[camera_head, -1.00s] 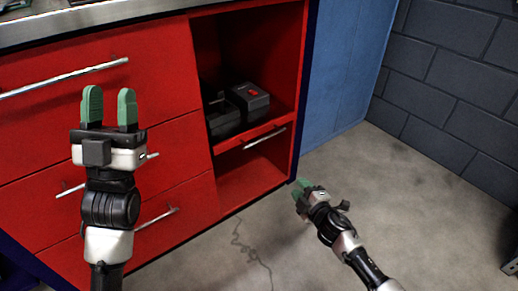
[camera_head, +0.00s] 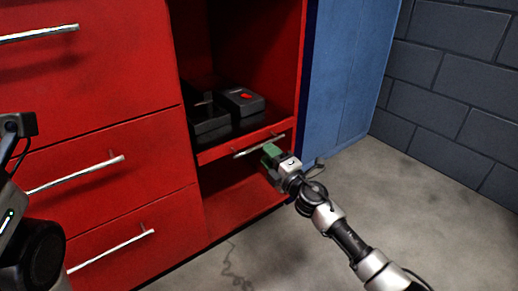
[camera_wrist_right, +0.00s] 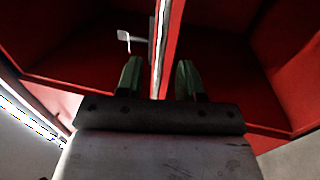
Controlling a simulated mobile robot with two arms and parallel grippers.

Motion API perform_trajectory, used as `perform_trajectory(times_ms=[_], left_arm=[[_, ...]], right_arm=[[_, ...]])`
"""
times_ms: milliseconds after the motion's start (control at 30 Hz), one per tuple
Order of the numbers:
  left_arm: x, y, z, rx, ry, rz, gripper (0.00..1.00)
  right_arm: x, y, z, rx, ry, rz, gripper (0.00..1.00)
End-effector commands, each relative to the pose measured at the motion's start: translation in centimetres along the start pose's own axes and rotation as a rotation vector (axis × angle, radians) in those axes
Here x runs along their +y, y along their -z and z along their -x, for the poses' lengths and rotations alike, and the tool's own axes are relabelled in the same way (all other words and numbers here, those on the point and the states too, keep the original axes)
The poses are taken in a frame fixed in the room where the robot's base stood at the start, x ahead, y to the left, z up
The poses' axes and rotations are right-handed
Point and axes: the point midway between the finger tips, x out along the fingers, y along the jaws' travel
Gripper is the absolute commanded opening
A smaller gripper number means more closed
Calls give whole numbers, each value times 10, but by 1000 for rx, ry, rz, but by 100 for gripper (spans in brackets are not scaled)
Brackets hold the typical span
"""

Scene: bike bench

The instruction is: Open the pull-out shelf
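The pull-out shelf (camera_head: 215,153) is a red board in the open bay of the red cabinet, with a thin silver handle bar (camera_head: 245,151) along its front edge. It looks pushed in.
A black case with a red mark (camera_head: 240,101) and a black open tray (camera_head: 207,122) sit on the shelf. Red drawers (camera_head: 120,190) with silver handles are to the left. A blue panel (camera_head: 345,80) stands right. The concrete floor (camera_head: 400,200) in front is clear.

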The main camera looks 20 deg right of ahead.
Motion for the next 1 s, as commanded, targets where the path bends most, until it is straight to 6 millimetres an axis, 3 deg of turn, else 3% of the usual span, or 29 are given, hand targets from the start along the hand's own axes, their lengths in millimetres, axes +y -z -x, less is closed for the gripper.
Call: perform_trajectory(times_ms=[100, 300, 700, 933, 1000], left_arm=[[2, 4, -1, 16, -6, -2, 43], [3, 9, -4, 34, -14, -5, 43], [4, 9, -7, 38, -18, -6, 43], [4, 10, -8, 43, -18, -6, 43], [4, 11, -8, 43, -17, -6, 43]], right_arm=[[-1, -1, -21, -1, -2, 2, 37], [-2, 0, -42, 0, 0, -1, 37], [-1, 0, -48, -1, 1, -1, 37], [-1, 0, -48, -1, 1, -1, 2], [-1, 0, -48, -1, 1, -1, 0]])
